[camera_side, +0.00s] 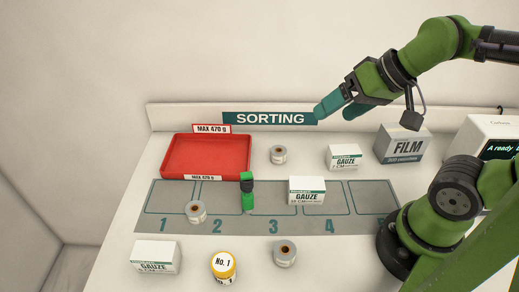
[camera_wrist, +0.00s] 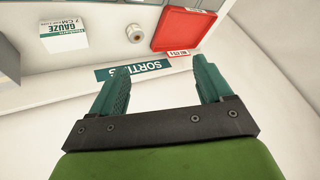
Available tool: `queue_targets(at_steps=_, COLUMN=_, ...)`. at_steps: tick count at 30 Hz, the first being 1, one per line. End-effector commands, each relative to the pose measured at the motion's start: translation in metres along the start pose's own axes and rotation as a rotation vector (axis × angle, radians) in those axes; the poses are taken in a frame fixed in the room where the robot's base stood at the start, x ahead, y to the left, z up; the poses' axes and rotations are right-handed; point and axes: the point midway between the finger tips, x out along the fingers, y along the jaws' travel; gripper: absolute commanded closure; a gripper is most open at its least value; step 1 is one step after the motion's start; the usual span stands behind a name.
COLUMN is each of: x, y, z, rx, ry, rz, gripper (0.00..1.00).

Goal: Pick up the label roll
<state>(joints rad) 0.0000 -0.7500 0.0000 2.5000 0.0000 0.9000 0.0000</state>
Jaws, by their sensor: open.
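Three similar grey-white rolls show in the side view. One roll (camera_side: 279,155) stands behind the numbered mat, just right of the red tray; it also shows in the wrist view (camera_wrist: 134,33). A second roll (camera_side: 196,212) is on the mat between spaces 1 and 2. A third roll (camera_side: 285,253) stands in front of the mat. I cannot tell which is the label roll. My gripper (camera_side: 337,108) is open and empty, raised above the back of the table near the sorting sign. Its two teal fingers (camera_wrist: 160,78) are apart in the wrist view.
A red tray (camera_side: 180,175) is at the back left.

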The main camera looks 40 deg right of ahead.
Motion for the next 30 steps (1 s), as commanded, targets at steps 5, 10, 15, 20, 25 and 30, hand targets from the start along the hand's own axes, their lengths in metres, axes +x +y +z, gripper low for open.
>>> queue_targets(at_steps=5, x=0.008, y=-0.007, z=0.008, rx=-0.033, ry=-0.046, rz=-0.008, gripper=0.21)
queue_targets(at_steps=10, x=0.034, y=-0.040, z=0.028, rx=-0.282, ry=-0.217, rz=-0.017, gripper=0.21)
queue_targets(at_steps=15, x=0.055, y=-0.072, z=0.056, rx=-0.854, ry=-0.402, rz=-0.087, gripper=0.21)
queue_targets(at_steps=20, x=0.068, y=-0.094, z=0.081, rx=-1.398, ry=-0.536, rz=-0.218, gripper=0.21)
queue_targets(at_steps=25, x=0.076, y=-0.111, z=0.104, rx=-1.940, ry=-0.637, rz=-0.422, gripper=0.21)
queue_targets(at_steps=30, x=0.079, y=-0.121, z=0.116, rx=-2.413, ry=-0.670, rz=-0.668, gripper=0.21)
